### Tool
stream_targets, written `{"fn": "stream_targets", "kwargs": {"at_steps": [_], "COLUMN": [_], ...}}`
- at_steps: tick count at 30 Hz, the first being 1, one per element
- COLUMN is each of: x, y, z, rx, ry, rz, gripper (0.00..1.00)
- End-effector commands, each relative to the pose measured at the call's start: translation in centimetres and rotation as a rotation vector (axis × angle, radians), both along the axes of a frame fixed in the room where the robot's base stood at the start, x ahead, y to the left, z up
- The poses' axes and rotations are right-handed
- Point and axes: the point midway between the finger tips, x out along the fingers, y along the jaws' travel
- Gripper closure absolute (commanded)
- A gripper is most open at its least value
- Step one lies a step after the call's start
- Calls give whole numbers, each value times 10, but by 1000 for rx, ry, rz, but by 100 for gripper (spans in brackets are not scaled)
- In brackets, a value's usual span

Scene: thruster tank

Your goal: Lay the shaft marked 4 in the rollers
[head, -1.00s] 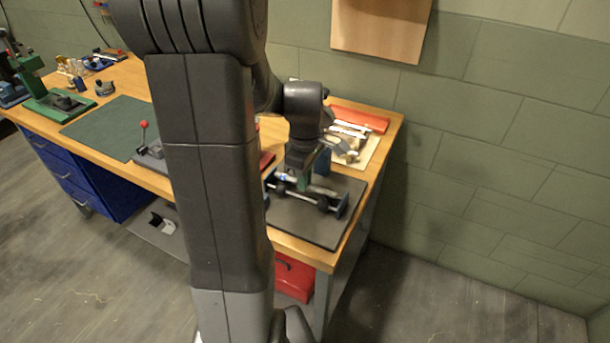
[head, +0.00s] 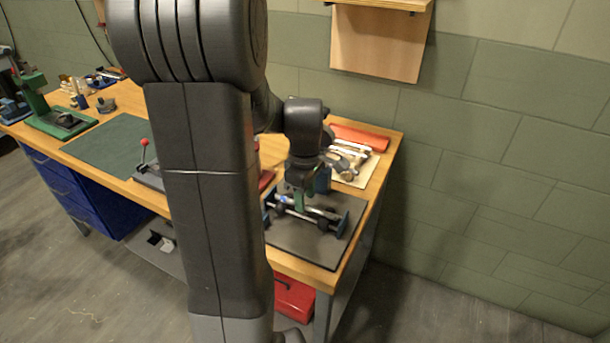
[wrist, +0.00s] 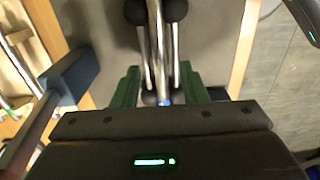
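The roller stand (head: 343,226), with blue end plates and dark rollers, stands on a dark mat near the table's right end. A silvery shaft (head: 322,211) lies lengthwise along it; it also shows in the wrist view (wrist: 155,45), between the two rows of black rollers. I cannot read a number on it, and its contact with the rollers is unclear. My gripper (head: 300,200) is low over the stand. In the wrist view its green fingers (wrist: 158,88) stand apart on either side of the shaft, with gaps showing. The shaft's near end is hidden by the gripper body.
Other shafts (head: 350,152) lie on a pale board behind, beside a red item (head: 360,138). A lever device (head: 147,165) and a green mat (head: 108,137) are to the left. A wooden wall shelf (head: 380,42) hangs above the table's back edge.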

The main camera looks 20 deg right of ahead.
Motion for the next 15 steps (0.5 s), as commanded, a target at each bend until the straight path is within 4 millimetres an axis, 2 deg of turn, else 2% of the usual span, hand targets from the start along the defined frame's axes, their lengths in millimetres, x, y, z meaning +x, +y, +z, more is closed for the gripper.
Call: {"fn": "stream_targets", "kwargs": {"at_steps": [9, 15], "x": [1, 1], "y": [0, 0], "z": [71, 108], "rx": [-3, -3], "ry": [-7, -5], "rz": [0, 0], "gripper": [61, 61]}}
